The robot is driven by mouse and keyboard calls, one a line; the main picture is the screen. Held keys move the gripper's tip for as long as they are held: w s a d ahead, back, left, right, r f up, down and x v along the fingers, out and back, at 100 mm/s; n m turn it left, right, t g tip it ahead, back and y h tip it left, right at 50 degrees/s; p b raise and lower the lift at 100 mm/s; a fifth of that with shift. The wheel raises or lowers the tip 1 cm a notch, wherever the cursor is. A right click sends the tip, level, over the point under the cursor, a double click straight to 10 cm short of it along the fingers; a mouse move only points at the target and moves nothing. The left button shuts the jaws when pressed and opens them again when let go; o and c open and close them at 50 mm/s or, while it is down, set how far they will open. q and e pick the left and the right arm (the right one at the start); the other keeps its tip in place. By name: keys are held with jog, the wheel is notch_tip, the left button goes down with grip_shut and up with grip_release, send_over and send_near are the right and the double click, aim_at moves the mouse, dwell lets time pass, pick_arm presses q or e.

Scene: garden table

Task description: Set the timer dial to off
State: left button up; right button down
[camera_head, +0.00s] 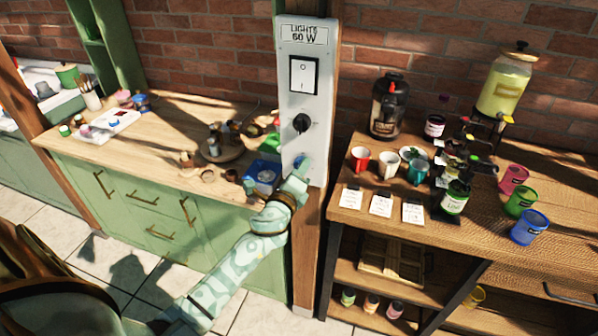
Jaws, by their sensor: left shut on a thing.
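A pale upright control panel (307,75) is fixed to a wooden post and reads "LIGHTS 60 W". It has a white rocker switch (304,75) marked O and I, and a black dial (301,122) below it. My left gripper (300,172) is at the panel's lower part, below the black dial and apart from it. It is shut on a small blue knob (299,160), which it mostly hides. I cannot read any timer marks or tell the knob's setting. My right gripper is not in view.
A green cabinet with a wooden top (160,140) stands left of the post, with a blue box (262,176) close to my gripper. At right, a wooden table (380,235) holds cups, cards, jars and a drink dispenser (505,80).

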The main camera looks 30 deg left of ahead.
pick_arm(q)
jog(key=o, duration=1)
jog(key=b+v, duration=0.1)
jog(key=v, duration=1.5)
jog(key=shift+s+d, duration=0.1)
jog(key=shift+s, duration=0.1)
